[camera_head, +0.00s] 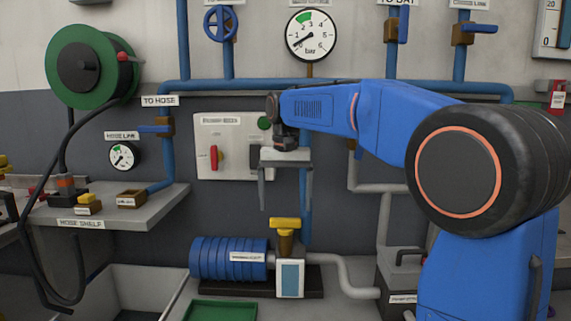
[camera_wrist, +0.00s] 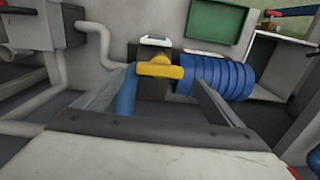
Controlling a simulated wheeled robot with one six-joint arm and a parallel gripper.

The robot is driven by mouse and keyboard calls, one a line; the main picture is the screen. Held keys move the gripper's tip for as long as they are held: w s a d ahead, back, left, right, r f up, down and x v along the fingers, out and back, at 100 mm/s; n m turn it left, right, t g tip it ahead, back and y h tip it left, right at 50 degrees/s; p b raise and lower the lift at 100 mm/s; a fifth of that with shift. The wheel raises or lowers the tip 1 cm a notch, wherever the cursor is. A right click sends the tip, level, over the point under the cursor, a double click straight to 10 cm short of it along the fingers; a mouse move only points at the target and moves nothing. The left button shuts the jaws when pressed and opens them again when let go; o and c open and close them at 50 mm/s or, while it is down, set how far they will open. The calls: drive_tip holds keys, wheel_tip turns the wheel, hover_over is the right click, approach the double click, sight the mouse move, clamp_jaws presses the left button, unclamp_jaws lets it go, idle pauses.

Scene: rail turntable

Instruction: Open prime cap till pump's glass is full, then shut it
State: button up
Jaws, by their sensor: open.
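The yellow prime cap (camera_head: 285,224) sits on a brown neck on top of the pump (camera_head: 290,253). It also shows in the wrist view (camera_wrist: 160,67), with its bar lying crosswise. The pump's glass (camera_head: 290,279) is a blue-grey window on the front of the pale pump body; I cannot tell its level. In the wrist view the glass (camera_wrist: 156,40) is seen edge-on. My gripper (camera_head: 285,206) is open and empty, pointing down above the cap. Its fingers (camera_wrist: 157,80) stand apart on either side of the cap in the wrist view, not visibly touching it.
The blue ribbed motor (camera_head: 229,258) lies left of the pump. A blue vertical pipe (camera_head: 305,217) rises close behind my gripper. A switch panel (camera_head: 232,148) and the large pressure gauge (camera_head: 311,35) are on the wall. A green tray (camera_head: 221,310) sits in front.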

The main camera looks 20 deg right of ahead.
sight(285, 219)
wheel_tip(285, 219, up, 13)
drive_tip(key=shift+f, duration=0.15)
idle(0.4)
drive_tip(key=s+d+f+n+t, duration=0.2)
drive_tip(key=s+d+f, duration=0.1)
drive_tip(key=s+f, duration=1.3)
drive_tip(key=s+d+f+n+t, duration=0.1)
drive_tip(key=s+d+f, duration=0.3)
drive_tip(key=s+f, duration=1.2)
drive_tip(key=shift+s+d+n+t, duration=0.2)
drive_tip(key=shift+s+n+t, duration=0.2)
drive_tip(key=shift+s+t, duration=0.4)
drive_tip(key=shift+w, duration=0.15)
drive_tip(key=shift+c, duration=0.3)
